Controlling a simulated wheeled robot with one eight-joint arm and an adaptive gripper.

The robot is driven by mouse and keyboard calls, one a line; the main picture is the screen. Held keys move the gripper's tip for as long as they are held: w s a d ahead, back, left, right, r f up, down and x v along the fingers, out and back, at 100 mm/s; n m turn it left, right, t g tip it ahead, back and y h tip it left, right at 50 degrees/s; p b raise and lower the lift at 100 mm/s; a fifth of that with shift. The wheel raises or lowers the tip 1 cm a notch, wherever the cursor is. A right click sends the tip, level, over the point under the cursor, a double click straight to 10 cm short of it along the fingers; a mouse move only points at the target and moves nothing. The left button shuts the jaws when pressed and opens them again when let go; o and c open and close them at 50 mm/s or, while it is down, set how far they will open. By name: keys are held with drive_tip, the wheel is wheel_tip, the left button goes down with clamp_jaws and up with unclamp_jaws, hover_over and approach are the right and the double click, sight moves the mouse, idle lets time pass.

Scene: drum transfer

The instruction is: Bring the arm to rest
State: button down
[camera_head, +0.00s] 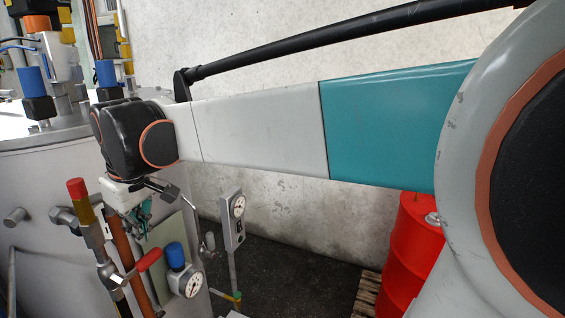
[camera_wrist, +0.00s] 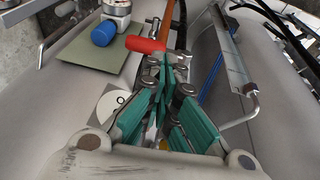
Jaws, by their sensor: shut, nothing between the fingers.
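My arm stretches from the right of the head view to the upper left, with white and teal links. My gripper (camera_head: 140,217) hangs below the black wrist joint at the left, in front of the grey tank (camera_head: 50,180). In the wrist view my gripper (camera_wrist: 166,65) shows its teal fingers drawn together, shut and empty. Its fingertips appear close to a red-handled valve (camera_wrist: 146,44); I cannot tell whether they touch. The same red handle shows in the head view (camera_head: 149,260).
A gauge with a blue cap (camera_head: 185,270) and a gauge on a post (camera_head: 234,215) stand near my gripper. A red-topped pipe (camera_head: 79,195) is left of it. A red drum (camera_head: 412,245) stands on a wooden pallet (camera_head: 366,296) at the right. Dark floor lies between.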

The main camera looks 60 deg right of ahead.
drive_tip(key=s+a+f+t+b, duration=0.1)
drive_tip(key=s+f+b, duration=0.4)
drive_tip(key=f, duration=0.5)
drive_tip(key=s+a+f+m+t+b, duration=0.1)
drive_tip(key=s+f+b, duration=0.4)
drive_tip(key=f, duration=0.5)
drive_tip(key=s+a+f+m+t+b, duration=0.1)
drive_tip(key=s+a+f+t+b, duration=0.1)
drive_tip(key=s+f+b, duration=0.3)
wheel_tip(320, 180, down, 5)
drive_tip(key=a+b, duration=0.1)
drive_tip(key=b, duration=0.3)
drive_tip(key=shift+s+a, duration=0.15)
drive_tip(key=shift+a, duration=0.05)
